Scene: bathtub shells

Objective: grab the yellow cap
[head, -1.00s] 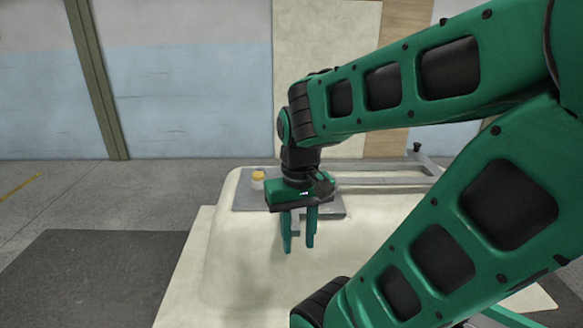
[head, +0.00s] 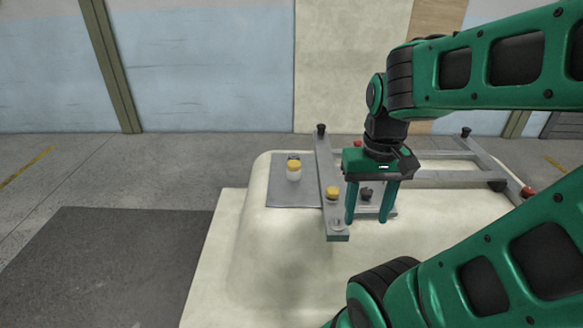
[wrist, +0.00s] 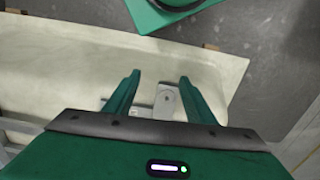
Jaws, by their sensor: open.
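In the head view, one yellow cap (head: 294,164) sits on a small white jar (head: 294,175) standing on a grey plate. A second small yellow piece (head: 333,192), which looks like a cap, sits on a narrow metal bar (head: 328,165) to the right. My gripper (head: 366,221) points down just right of this bar, its fingers apart with nothing held. In the wrist view, my open gripper (wrist: 159,77) has a grey metal piece (wrist: 167,101) showing between its fingers. No yellow shows in the wrist view.
The grey plate (head: 280,198) lies on the pale upturned tub shell (head: 290,260). A metal frame (head: 450,174) with dark knobs and red parts runs to the right. The shell's front surface is bare. A dark mat (head: 110,260) covers the floor at left.

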